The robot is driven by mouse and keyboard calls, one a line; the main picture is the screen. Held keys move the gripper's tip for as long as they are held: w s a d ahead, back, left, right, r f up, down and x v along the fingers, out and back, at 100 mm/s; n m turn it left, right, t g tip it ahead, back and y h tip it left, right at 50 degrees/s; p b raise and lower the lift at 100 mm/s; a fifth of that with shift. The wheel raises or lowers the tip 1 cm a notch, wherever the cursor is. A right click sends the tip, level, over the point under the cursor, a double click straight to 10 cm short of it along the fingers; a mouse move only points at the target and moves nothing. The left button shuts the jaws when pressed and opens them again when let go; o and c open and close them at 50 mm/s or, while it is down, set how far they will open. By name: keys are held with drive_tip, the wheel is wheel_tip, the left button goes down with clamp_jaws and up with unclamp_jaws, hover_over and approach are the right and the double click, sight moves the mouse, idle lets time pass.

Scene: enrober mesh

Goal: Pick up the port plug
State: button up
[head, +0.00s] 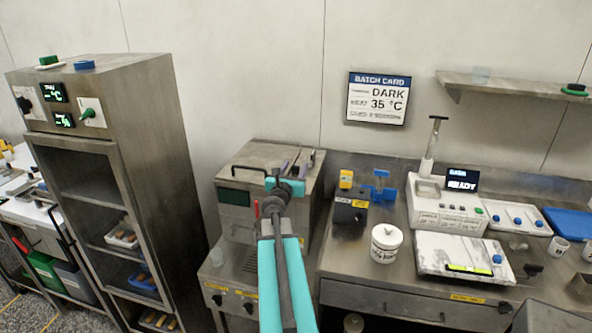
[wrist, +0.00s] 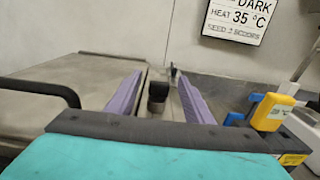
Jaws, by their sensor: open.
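My gripper (head: 296,163) is open over the right part of the steel machine's top (head: 254,158). In the wrist view its two purple fingers (wrist: 160,77) point forward and stand apart. A small dark cylindrical piece with a lighter lower part, which looks like the port plug (wrist: 158,91), shows between the fingers, nearer the left one. I cannot tell how far beyond the fingertips it is; I see no contact. In the head view I cannot make it out clearly behind my gripper. A smaller dark upright part (wrist: 174,72) stands farther back.
A black handle bar (wrist: 40,88) lies left of my gripper. Right of it are a yellow-and-black block (head: 349,205), a blue fixture (head: 380,188) and a white tub (head: 385,243). A tall steel cabinet (head: 160,150) stands left. The wall with a batch card (head: 377,98) is behind.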

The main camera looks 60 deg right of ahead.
drive_tip(key=shift+d, duration=0.1)
idle(0.3)
drive_tip(key=shift+p+x, duration=0.6)
drive_tip(key=shift+x, duration=2)
drive_tip(key=shift+w, duration=0.1)
drive_tip(key=c, duration=1.1)
drive_tip(key=shift+r, duration=0.1)
drive_tip(key=shift+r+p, duration=0.55)
drive_tip(key=shift+r, duration=4.35)
